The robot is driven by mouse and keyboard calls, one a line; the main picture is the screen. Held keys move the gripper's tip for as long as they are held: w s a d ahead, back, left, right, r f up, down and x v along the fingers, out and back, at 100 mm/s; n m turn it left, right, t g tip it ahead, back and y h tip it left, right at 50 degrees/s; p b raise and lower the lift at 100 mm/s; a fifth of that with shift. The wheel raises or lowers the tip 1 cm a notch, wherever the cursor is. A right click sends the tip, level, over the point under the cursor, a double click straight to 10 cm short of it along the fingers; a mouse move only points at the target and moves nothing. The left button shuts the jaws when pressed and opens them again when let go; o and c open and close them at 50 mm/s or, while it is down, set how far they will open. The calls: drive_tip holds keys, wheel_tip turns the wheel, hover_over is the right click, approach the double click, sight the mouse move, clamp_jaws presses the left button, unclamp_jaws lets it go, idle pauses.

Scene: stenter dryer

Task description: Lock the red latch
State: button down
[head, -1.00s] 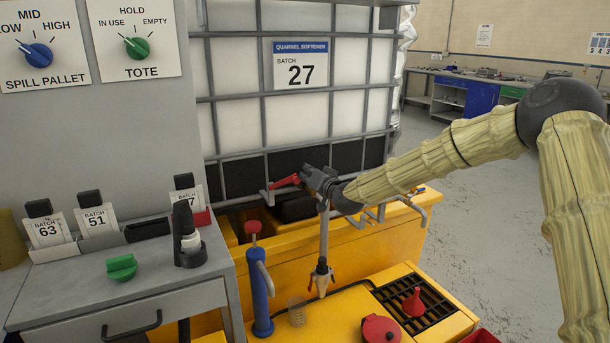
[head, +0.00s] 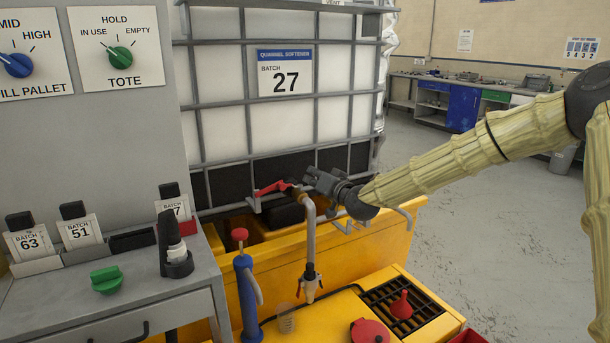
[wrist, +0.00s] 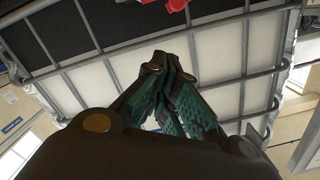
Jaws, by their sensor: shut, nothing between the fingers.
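The red latch (head: 272,187) is a lever at the front of the caged tote (head: 225,130), above the yellow spill pallet. It slants slightly up to the right. My gripper (head: 308,177) is shut and empty, just right of the latch's right end in the head view, with a small gap seen between them. In the wrist view my closed fingers (wrist: 165,85) show in the middle, and a red part (wrist: 175,4) is cut off at the top edge. I cannot tell from this whether the latch is locked.
A grey pipe (head: 310,235) drops below my gripper to a nozzle. A blue hand pump (head: 248,297) stands left of it on the yellow pallet (head: 375,245). A grey bench (head: 130,305) with batch cards is at left. Open floor lies at right.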

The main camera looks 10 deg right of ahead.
drive_tip(key=shift+v, duration=1.1)
